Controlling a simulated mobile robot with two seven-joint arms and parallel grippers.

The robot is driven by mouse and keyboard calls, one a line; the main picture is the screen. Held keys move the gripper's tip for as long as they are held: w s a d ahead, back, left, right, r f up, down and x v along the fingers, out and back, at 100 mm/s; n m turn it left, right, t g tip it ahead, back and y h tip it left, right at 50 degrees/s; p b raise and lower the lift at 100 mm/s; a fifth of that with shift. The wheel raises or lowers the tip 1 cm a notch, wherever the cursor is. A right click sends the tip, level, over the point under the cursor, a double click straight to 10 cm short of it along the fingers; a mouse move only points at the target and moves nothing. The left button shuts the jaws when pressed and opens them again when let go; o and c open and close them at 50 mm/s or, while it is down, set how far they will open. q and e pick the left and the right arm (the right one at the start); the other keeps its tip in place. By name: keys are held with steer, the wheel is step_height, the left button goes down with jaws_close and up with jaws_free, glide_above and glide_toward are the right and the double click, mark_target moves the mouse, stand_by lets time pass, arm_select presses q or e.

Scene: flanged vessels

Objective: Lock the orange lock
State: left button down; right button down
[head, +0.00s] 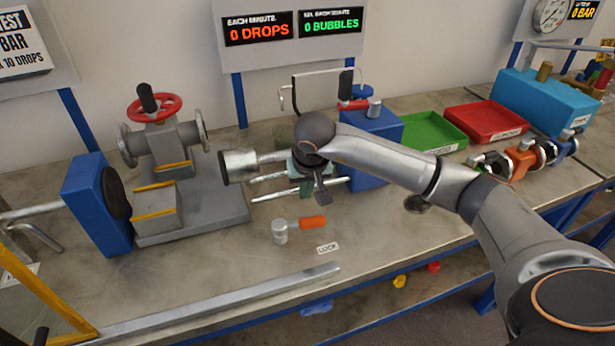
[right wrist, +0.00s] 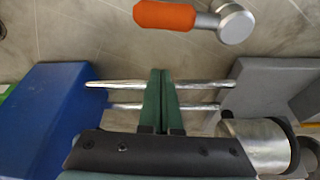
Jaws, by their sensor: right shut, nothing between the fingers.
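A lock-like piece with an orange grip (head: 313,222) and a grey metal head (head: 280,233) lies on the bench, in front of my right gripper. In the right wrist view its orange grip (right wrist: 165,16) and round head (right wrist: 236,24) are at the top, apart from the fingers. My right gripper (head: 307,188) points down over two metal rods (head: 268,197), beside a blue block (head: 368,160). Its green fingers (right wrist: 161,72) are together and empty, and overlap the rods in the wrist view; contact cannot be told.
A grey valve with a red handwheel (head: 154,107) stands on a grey base at left, beside a blue jaw block (head: 97,205). A green tray (head: 425,130) and a red tray (head: 484,122) are at right. A small label (head: 328,248) and clear bench surround the orange-gripped piece.

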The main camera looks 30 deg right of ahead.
mark_target(303, 224)
arm_select(q)
steer(key=shift+r+p, duration=0.45)
steer(key=shift+r, duration=0.15)
arm_select(e)
steer(key=shift+s+a+f, duration=0.15)
steer(key=shift+s+a, duration=0.1)
steer(key=shift+s, duration=0.35)
steer(key=shift+s+a+f, duration=0.1)
steer(key=shift+s+a, duration=0.15)
steer(key=shift+s, duration=0.35)
steer(key=shift+s+a+f, duration=0.15)
steer(key=shift+s+a, duration=0.1)
steer(key=shift+s, duration=0.35)
arm_select(q)
steer(key=shift+w+a+f, duration=0.1)
steer(key=shift+a, duration=0.05)
arm_select(e)
steer(key=shift+d, duration=0.1)
